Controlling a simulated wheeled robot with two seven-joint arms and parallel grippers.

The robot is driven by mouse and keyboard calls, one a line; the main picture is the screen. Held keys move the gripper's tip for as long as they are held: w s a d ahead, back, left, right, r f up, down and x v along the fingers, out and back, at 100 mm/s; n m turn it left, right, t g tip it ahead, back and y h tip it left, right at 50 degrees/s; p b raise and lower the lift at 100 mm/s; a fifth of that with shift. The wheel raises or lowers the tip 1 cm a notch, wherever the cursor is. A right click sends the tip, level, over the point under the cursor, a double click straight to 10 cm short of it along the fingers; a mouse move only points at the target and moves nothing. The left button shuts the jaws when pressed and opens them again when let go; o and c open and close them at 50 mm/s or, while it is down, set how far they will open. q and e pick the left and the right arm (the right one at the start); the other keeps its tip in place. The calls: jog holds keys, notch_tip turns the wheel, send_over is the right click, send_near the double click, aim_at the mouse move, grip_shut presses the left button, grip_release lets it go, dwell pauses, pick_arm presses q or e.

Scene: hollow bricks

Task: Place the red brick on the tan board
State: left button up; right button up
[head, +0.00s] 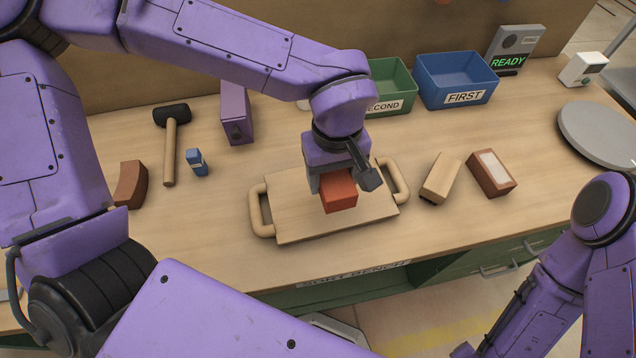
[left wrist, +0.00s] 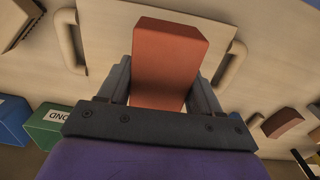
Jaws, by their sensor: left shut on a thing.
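The red brick (head: 338,194) is over the middle of the tan board (head: 290,222), which has a handle at each end. My left gripper (head: 335,182) points down and is shut on the red brick. In the left wrist view, the brick (left wrist: 168,65) sits between the two fingers (left wrist: 160,88), and the board (left wrist: 108,45) shows behind it. I cannot tell whether the brick's underside touches the board. My right gripper is not in view; only part of my right arm shows at the lower right.
Right of the board lie a tan block (head: 440,178) and a brown brick with a pale top (head: 491,174). Left are a small blue box (head: 197,163), a mallet (head: 170,150) and a curved brown brick (head: 131,184). Green (head: 395,85) and blue bins (head: 457,80) stand behind.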

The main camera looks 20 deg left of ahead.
pick_arm(q)
jog(key=a+f, duration=0.1)
jog(key=f, duration=0.1)
jog(key=w+a+f, duration=0.1)
jog(key=a+f, duration=0.1)
jog(key=shift+w+a+f, duration=0.1)
jog(key=shift+w+f, duration=0.05)
jog(key=f, duration=0.4)
jog(key=shift+w+a, duration=0.15)
jog(key=shift+a, duration=0.2)
jog(key=o, duration=1.5)
jog(key=shift+f, duration=0.15)
notch_tip(320, 180, up, 12)
jog(key=shift+r+p, duration=0.2)
jog(key=shift+p, duration=0.25)
